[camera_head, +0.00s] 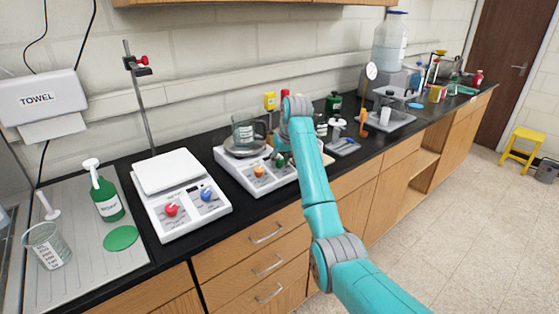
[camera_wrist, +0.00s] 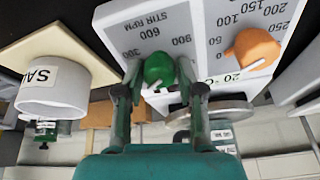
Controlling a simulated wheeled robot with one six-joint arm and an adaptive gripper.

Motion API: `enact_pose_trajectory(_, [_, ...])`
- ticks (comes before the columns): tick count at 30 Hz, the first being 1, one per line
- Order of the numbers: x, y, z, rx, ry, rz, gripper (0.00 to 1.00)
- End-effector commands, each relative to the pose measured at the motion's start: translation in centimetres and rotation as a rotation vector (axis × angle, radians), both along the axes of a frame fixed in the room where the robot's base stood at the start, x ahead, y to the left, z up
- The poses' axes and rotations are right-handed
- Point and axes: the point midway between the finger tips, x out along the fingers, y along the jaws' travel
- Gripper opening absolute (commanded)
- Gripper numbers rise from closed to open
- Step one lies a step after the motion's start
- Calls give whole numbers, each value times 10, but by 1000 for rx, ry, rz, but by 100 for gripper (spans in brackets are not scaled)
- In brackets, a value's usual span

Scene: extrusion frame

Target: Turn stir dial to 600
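The stir dial is a green knob (camera_wrist: 159,68) on a white stirring hotplate (camera_head: 228,160). In the wrist view its panel reads upside down, with STIR RPM, 300, 600 and 900 around the knob. A small pale mark shows on the knob's side away from the 600; I cannot tell its exact setting. My gripper (camera_wrist: 158,80) has its fingers apart, one on each side of the green knob, with small gaps showing. In the head view the green knob (camera_head: 279,160) is partly hidden by my arm.
An orange knob (camera_wrist: 252,48) sits beside the green one on the same panel. A glass beaker (camera_head: 243,130) stands on the hotplate. A second white device (camera_head: 180,195) with red and blue knobs is to the left. A white labelled container (camera_wrist: 54,88) shows near my gripper.

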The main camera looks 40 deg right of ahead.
Motion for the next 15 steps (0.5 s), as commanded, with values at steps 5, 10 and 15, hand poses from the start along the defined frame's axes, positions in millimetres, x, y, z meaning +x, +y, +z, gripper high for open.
enact_pose_trajectory(5, [0,0,0,0,0,0,0])
enact_pose_trajectory(10, [0,0,0,2,0,-7,0])
enact_pose_trajectory(15, [0,0,0,11,0,-49,0])
